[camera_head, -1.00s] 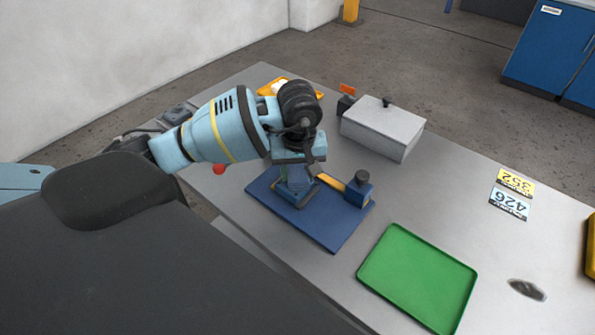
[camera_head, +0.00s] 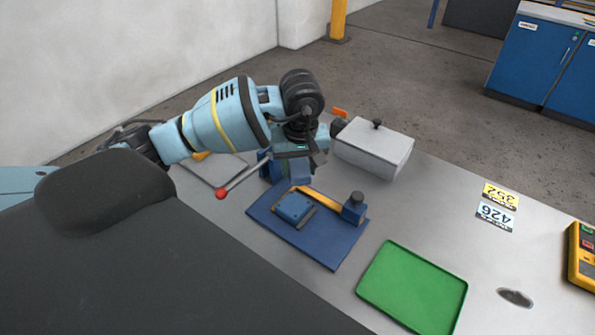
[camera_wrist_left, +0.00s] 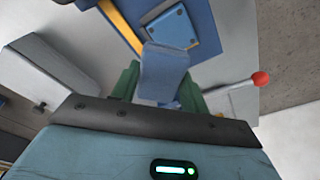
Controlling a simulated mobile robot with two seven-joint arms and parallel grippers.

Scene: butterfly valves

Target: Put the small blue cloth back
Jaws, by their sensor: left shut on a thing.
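My left gripper (camera_head: 296,160) is shut on the small blue cloth (camera_wrist_left: 163,72). In the left wrist view the cloth hangs between the dark green fingers (camera_wrist_left: 160,88), its lower part free. In the head view the gripper is above the far edge of the blue mat (camera_head: 340,250), and its fingers are partly hidden by the wrist. A blue block (camera_head: 294,208) sits on the mat, beside a yellow bar (camera_head: 323,198); both also show beyond the cloth in the left wrist view. My right gripper is not in view.
A lever with a red ball (camera_head: 220,193) sticks out left of the gripper. A grey box (camera_head: 372,150) stands behind to the right. A green tray (camera_head: 412,288) lies in front. Number plates (camera_head: 497,208) and a yellow device (camera_head: 583,255) are at the right.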

